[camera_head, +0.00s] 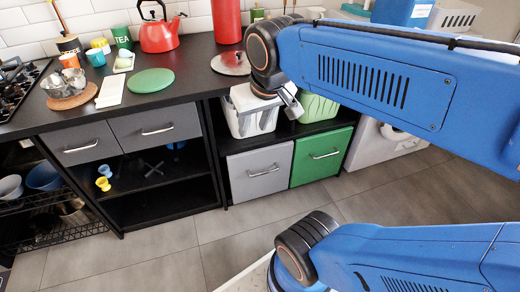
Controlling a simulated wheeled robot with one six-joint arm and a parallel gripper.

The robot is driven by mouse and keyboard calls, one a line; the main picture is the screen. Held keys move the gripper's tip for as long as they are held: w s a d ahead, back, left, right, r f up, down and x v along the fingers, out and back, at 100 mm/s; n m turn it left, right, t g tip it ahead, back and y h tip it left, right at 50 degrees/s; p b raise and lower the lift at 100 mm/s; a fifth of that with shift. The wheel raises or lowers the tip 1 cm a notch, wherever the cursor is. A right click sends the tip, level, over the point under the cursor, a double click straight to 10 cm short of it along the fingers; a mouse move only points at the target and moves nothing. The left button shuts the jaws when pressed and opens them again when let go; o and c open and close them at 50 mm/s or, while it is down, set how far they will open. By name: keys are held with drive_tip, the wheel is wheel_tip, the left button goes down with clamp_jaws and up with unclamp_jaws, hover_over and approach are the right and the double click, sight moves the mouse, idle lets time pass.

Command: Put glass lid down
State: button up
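A round, pale greyish disc (230,64), which may be the glass lid, lies flat on the dark worktop below a tall red canister. My arm partly hides its right side. My gripper (292,104) hangs from the dark wrist joint, in front of the worktop's edge and over the white basket. It is to the right of the disc and lower in the picture, apart from it. The gripper is small and seen from the side, so its fingers and anything between them cannot be made out.
A gas hob (18,88) is at the far left. A metal pot (65,82) sits on a round wooden board. A green round mat (151,80), a red kettle (159,32) and cups stand on the worktop. A white basket (245,118) sits in the open shelf below.

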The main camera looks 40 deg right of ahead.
drive_tip(key=s+a+f+n, duration=0.1)
drive_tip(key=s+f, duration=0.3)
drive_tip(key=shift+s+a+f+n+y, duration=0.15)
drive_tip(key=shift+s+f+n+y, duration=0.15)
drive_tip(key=shift+f, duration=0.05)
